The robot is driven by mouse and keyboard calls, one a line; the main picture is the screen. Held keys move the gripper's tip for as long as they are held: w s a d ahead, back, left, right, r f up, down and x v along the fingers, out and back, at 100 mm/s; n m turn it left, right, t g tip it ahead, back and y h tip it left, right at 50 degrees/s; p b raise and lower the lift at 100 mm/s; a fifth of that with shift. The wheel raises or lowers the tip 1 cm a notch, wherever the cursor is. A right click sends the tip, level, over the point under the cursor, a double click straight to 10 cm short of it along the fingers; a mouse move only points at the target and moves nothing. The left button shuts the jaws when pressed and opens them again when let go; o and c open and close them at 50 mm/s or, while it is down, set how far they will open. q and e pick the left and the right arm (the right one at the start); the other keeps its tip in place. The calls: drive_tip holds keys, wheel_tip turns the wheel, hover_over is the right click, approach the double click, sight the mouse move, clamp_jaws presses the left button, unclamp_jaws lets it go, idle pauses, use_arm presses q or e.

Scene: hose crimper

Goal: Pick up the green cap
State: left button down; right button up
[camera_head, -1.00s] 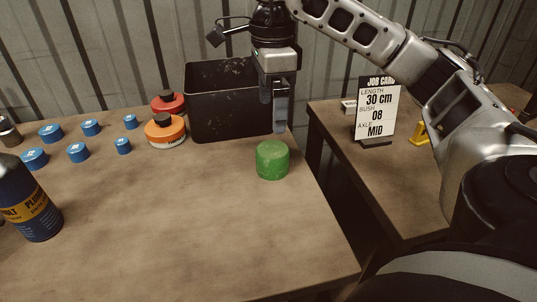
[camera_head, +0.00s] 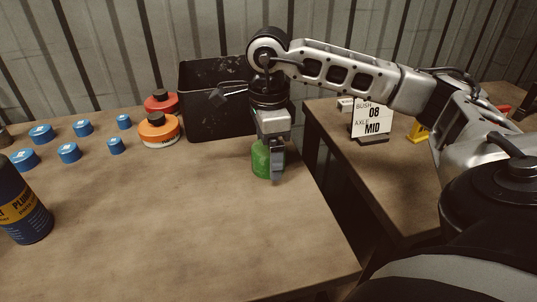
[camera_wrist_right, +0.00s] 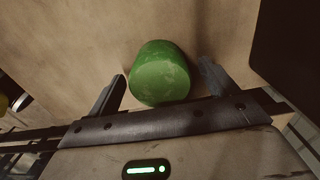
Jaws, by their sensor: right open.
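The green cap (camera_head: 261,160) stands upright on the wooden table near its right edge. My right gripper (camera_head: 268,168) is down at the cap, and its fingers partly hide the cap in the head view. In the right wrist view the green cap (camera_wrist_right: 160,73) lies between and just beyond the two open fingers (camera_wrist_right: 163,88), with a gap on either side. My left gripper is not in view.
A black bin (camera_head: 215,98) stands behind the cap. Orange (camera_head: 158,131) and red (camera_head: 161,102) containers and several blue caps (camera_head: 69,152) are to the left, with a dark blue bottle (camera_head: 22,205). A second table with a job card (camera_head: 371,121) is at right. The front of the table is clear.

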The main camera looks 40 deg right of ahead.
drive_tip(key=c, duration=1.1)
drive_tip(key=shift+o, duration=0.2)
drive_tip(key=shift+r, duration=0.1)
